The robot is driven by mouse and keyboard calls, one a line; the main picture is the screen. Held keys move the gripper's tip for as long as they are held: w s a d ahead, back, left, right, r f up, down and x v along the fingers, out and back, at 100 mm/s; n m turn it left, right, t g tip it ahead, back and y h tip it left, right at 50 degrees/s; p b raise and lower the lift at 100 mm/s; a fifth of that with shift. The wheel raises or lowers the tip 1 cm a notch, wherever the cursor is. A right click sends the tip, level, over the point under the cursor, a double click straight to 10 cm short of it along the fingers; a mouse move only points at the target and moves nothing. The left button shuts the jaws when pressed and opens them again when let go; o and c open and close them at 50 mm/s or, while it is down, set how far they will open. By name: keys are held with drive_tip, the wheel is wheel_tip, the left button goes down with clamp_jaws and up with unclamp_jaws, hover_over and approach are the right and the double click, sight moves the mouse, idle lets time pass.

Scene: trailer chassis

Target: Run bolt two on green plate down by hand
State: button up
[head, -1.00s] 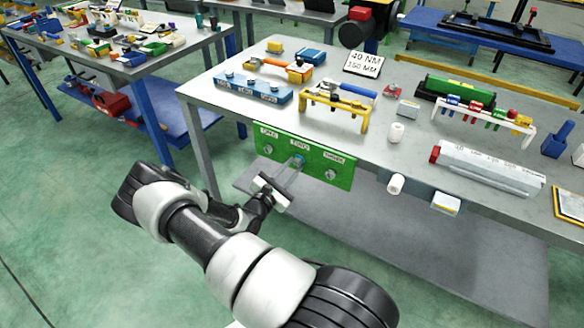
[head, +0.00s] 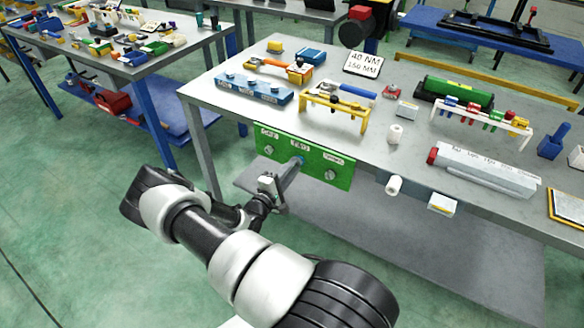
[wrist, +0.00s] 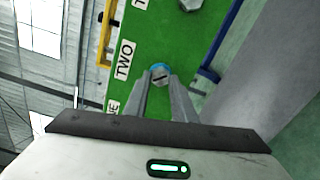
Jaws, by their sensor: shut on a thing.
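The green plate (head: 341,172) hangs upright on the front edge of the bench, with a row of three labelled bolts. Bolt two (head: 300,160) is the middle one, under the label TWO, and has a blue ring. It also shows in the wrist view (wrist: 160,70), with a dark line across its face. My gripper (head: 296,163) reaches the plate from the front, shut on bolt two. In the wrist view its fingers (wrist: 160,80) lie on both sides of the bolt. How deep the bolt sits is hard to tell.
Bolt one (head: 268,151) and bolt three (head: 330,174) flank it on the plate. The bench top (head: 400,160) above carries a blue socket block (head: 253,90), a yellow rack (head: 335,108) and a white cylinder (head: 395,133). A lower shelf (head: 400,250) lies below.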

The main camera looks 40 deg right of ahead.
drive_tip(key=shift+a+f+m, duration=0.15)
drive_tip(key=shift+m, duration=0.85)
drive_tip(key=shift+s, duration=0.1)
drive_tip(key=o, duration=1.1)
drive_tip(key=shift+c, duration=0.2)
drive_tip(key=v, duration=1.7)
